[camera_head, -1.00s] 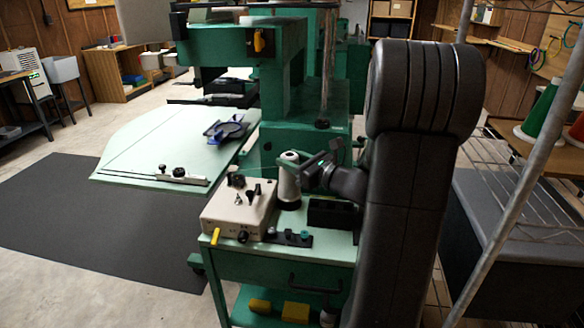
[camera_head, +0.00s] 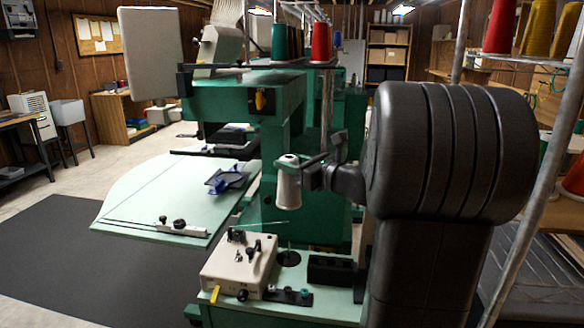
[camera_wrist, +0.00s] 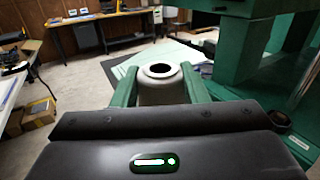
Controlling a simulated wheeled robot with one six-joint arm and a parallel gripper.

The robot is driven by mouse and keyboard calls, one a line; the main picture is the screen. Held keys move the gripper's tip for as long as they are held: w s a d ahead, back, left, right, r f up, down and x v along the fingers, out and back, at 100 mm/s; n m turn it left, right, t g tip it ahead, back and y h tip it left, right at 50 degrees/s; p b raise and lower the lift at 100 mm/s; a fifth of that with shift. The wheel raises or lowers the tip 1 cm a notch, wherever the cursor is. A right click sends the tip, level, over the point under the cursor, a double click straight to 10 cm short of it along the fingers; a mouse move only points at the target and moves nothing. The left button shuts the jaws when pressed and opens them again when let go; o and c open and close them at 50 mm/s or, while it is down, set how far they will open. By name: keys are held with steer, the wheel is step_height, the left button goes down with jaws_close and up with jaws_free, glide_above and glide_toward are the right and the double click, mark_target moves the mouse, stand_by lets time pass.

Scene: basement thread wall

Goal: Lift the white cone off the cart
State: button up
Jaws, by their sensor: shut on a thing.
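The white cone (camera_head: 288,190) is upright in the air above the green cart (camera_head: 330,308). My gripper (camera_head: 293,162) is shut on the cone near its top, reaching in from the right. In the wrist view the cone (camera_wrist: 160,84) stands between the two green fingers of my gripper (camera_wrist: 160,90), with its dark top hole showing. A dark round base with a thin upright pin (camera_head: 289,256) shows on the cart below the cone, with a clear gap between them.
A beige box with knobs (camera_head: 238,262) stands left of the pin, and a black open bin (camera_head: 331,270) stands right of it. The green machine (camera_head: 290,130) rises close behind. A pale table (camera_head: 160,192) extends left. A metal post (camera_head: 530,220) is at right.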

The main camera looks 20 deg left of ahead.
step_height(320, 180, up, 4)
steer(key=p, duration=0.3)
steer(key=shift+p, duration=0.4)
